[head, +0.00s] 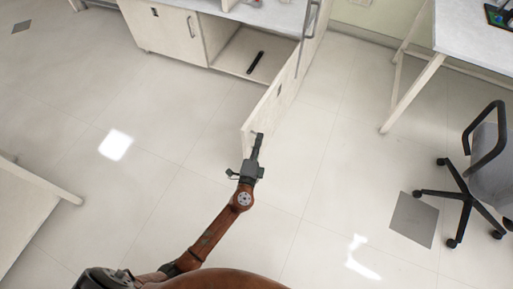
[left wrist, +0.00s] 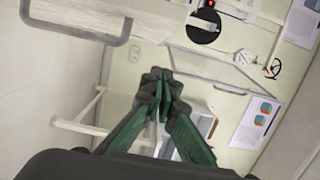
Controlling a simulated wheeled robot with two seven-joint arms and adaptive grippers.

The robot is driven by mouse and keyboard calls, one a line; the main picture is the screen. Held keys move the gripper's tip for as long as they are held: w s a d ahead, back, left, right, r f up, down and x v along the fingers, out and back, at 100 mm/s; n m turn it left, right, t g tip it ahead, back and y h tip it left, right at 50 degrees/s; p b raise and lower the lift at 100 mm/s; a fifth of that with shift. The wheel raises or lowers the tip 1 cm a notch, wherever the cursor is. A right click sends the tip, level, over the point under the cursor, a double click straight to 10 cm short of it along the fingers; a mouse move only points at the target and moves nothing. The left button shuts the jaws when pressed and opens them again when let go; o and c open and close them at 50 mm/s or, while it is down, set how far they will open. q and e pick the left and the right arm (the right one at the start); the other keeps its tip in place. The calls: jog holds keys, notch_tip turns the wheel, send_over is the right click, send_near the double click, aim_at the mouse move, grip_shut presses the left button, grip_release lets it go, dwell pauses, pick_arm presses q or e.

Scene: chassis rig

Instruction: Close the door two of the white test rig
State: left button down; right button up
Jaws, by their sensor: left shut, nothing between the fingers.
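The white test rig is a low pale cabinet (head: 165,33) at the top of the head view. One door (head: 270,108) stands open, swung out towards me beside an open compartment (head: 237,50). My left gripper (head: 259,138) is at the near end of this door, its fingers overlapping the door in the head view; I cannot tell if they touch. In the left wrist view the left gripper's fingers (left wrist: 158,82) are together and hold nothing. A pale panel (left wrist: 40,80) with a grey handle (left wrist: 78,32) is to their left. My right gripper is not in view.
A black bar (head: 255,62) lies in the open compartment. A neighbouring cabinet door with a handle (head: 191,27) is shut. A white table (head: 470,35) and an office chair (head: 487,160) stand at right. The floor (head: 110,200) around the door is clear.

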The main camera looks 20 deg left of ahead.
aim_at(251, 130)
pick_arm(q)
jog(key=shift+w+a+b, duration=0.1)
jog(key=shift+w+a, duration=0.35)
jog(key=shift+a, duration=0.25)
jog(key=shift+w+a+b, duration=0.15)
jog(key=shift+w+a, duration=0.25)
jog(key=shift+a, duration=0.35)
jog(key=shift+w+a+b, duration=0.1)
jog(key=shift+w+a, duration=0.35)
jog(key=shift+a, duration=0.25)
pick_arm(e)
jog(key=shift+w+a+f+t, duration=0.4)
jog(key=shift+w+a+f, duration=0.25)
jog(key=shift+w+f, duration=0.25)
pick_arm(q)
jog(key=shift+a, duration=0.15)
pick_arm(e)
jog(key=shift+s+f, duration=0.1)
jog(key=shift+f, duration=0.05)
